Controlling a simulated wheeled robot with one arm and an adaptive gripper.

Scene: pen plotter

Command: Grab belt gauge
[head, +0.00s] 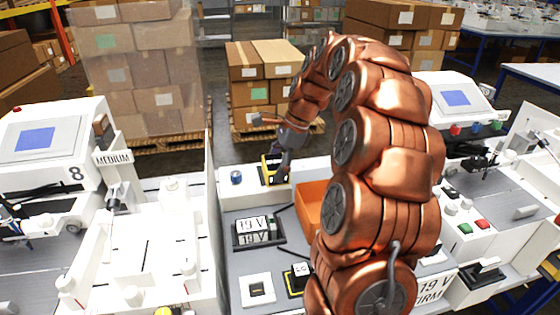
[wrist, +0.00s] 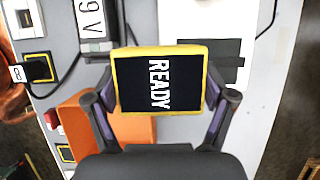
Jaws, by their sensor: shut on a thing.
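The belt gauge, which I take to be the yellow-framed block with a black face reading "READY", sits between the fingers of my gripper (wrist: 160,105) in the wrist view (wrist: 158,80). The fingers are shut on its two sides. In the head view, the gauge's yellow edge (head: 268,167) shows beside my gripper (head: 278,172), above the back edge of the middle workbench. I cannot tell whether the gauge touches the surface below. My copper arm covers much of the bench's right side.
An orange bin (head: 309,203) stands just right of my gripper, partly behind my arm. A blue knob (head: 236,177) is to the left on the back ledge. A label display (head: 257,231) and a yellow-edged black pad (head: 297,279) lie nearer. White machines flank the bench.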

